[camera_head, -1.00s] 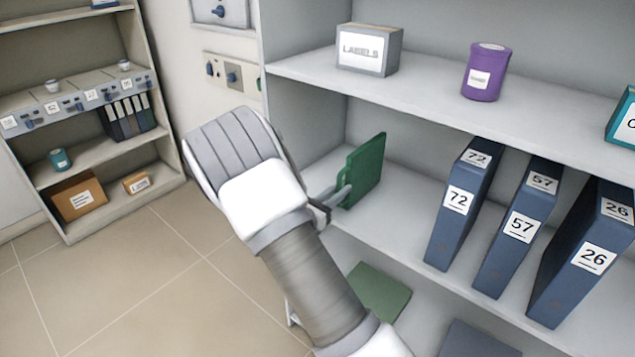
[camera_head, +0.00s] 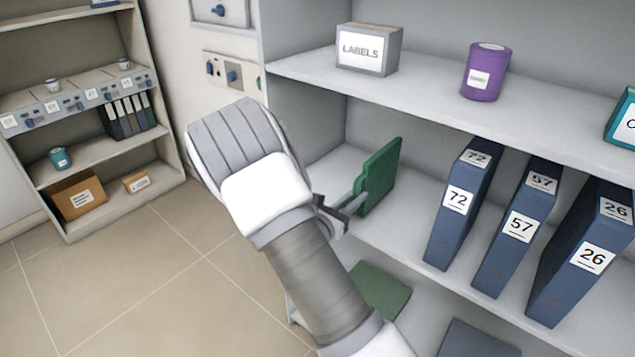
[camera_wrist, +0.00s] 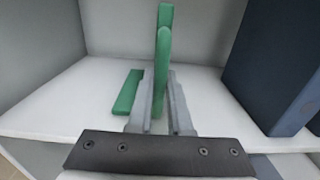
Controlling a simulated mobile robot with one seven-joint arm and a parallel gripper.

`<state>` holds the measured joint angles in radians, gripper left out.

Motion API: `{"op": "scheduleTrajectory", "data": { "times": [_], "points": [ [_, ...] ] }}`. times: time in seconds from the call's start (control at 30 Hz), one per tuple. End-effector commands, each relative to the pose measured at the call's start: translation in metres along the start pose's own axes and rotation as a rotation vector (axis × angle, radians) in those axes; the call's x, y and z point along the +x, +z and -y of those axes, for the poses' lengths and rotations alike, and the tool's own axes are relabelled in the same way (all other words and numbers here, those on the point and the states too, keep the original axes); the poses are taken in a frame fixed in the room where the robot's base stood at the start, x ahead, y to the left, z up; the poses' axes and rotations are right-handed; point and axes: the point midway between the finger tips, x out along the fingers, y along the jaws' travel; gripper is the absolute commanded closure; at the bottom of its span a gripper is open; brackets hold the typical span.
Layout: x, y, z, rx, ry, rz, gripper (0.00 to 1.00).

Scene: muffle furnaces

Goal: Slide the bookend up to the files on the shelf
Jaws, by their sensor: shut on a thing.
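The green bookend (camera_head: 379,177) stands upright on the middle shelf in the head view, left of the blue files. My gripper (camera_head: 355,190) is at its front edge. In the wrist view the bookend (camera_wrist: 163,55) rises between the two grey fingers of my gripper (camera_wrist: 160,108), which are shut on it. Its flat green foot (camera_wrist: 126,92) lies on the shelf to the left. The files are the blue binders 72 (camera_head: 452,215), 57 (camera_head: 510,240) and 26 (camera_head: 575,270). A gap of bare shelf separates the bookend from binder 72, which also shows at the right of the wrist view (camera_wrist: 275,65).
The shelf (camera_head: 405,220) is bare between bookend and binder 72. Above it, another shelf holds a labels box (camera_head: 368,50), a purple canister (camera_head: 486,72) and a teal container (camera_head: 624,122). A green item (camera_head: 378,290) lies below. A second shelf unit stands at the far left.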

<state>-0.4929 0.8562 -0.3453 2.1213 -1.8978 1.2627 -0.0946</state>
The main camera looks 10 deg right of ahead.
Motion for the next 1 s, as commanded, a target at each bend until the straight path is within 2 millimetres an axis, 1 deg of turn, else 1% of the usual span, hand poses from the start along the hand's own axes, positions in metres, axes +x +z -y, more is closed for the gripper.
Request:
{"op": "scheduleTrajectory", "data": {
  "times": [1.0],
  "points": [
    [0.0,0.0,0.081,-0.003,-0.004,0.0,1.0]
  ]
}}
